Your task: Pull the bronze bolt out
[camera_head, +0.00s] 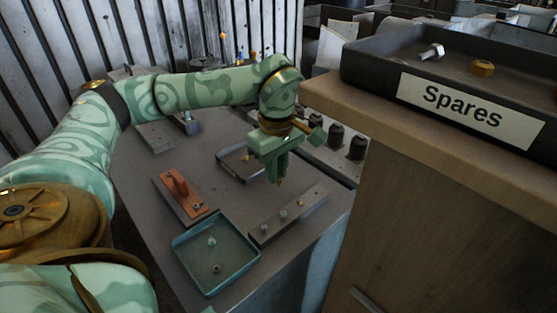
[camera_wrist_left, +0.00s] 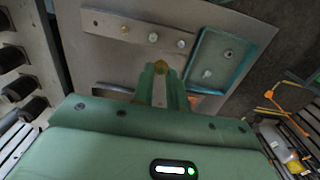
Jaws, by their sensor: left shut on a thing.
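My left gripper (camera_head: 277,180) reaches over the table and points down, and its fingers also show in the wrist view (camera_wrist_left: 165,85). It is shut on the bronze bolt, whose golden end shows between the fingertips in the head view (camera_head: 280,183) and the wrist view (camera_wrist_left: 161,67). The rest of the bolt is hidden by the fingers. A flat grey bar (camera_head: 270,226) with several small bolt heads lies near the gripper, and it shows ahead of the fingers in the wrist view (camera_wrist_left: 104,22). The held bolt appears apart from this bar. My right gripper is not in view.
A teal tray (camera_head: 183,262) with small fasteners sits by the bar. A raised wooden cabinet (camera_head: 420,190) with a black "Spares" tray (camera_head: 372,78) stands at right.

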